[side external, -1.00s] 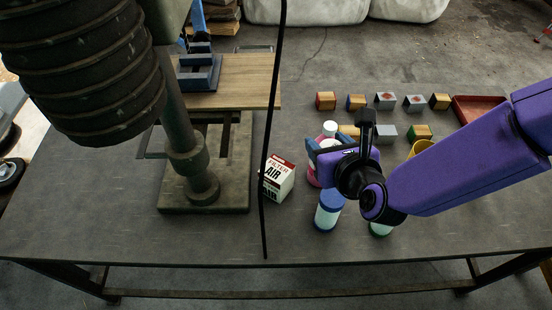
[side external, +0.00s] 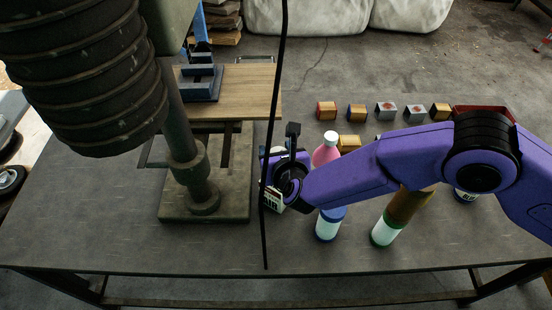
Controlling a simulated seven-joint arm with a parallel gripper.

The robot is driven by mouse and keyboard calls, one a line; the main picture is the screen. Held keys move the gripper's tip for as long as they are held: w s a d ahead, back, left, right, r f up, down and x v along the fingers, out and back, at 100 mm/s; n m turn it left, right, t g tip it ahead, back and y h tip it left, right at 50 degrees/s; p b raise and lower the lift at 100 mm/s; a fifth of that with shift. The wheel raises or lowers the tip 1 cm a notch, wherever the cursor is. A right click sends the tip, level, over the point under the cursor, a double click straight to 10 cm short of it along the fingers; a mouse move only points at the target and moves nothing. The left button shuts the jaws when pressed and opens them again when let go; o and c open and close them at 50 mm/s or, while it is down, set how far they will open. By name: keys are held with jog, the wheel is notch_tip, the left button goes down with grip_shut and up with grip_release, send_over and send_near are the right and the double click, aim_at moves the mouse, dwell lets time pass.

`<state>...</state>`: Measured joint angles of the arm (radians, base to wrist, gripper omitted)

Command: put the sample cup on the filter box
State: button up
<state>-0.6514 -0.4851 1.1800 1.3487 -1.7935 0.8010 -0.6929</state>
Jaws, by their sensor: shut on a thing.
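The filter box (side external: 273,200) is a small white carton with dark lettering, standing on the grey table to the right of the press base. Most of it is hidden behind my gripper (side external: 280,172), which is at the box in the picture, over its upper part. My gripper is shut, but its fingertips and what they hold are hidden behind the wrist. The sample cup cannot be made out anywhere in this view. Whether the held thing touches the box cannot be told.
A pink bottle (side external: 326,152), a blue-and-white bottle (side external: 329,226) and an amber bottle (side external: 406,207) stand close right of my gripper. A press (side external: 183,150) stands left, with a thin black cable (side external: 270,110) before the box. Small blocks (side external: 386,111) line the back.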

jog(key=shift+w+a+f, duration=0.1)
jog(key=shift+a+f, duration=0.05)
jog(key=shift+f, duration=1.55)
jog(key=shift+f, duration=0.15)
jog(key=o, duration=1.1)
jog(key=shift+c, duration=0.2)
jog(key=shift+s+r, duration=0.2)
jog(key=shift+r, duration=0.05)
jog(key=v, duration=1.1)
jog(key=shift+s, duration=0.25)
jog(key=shift+r, duration=0.1)
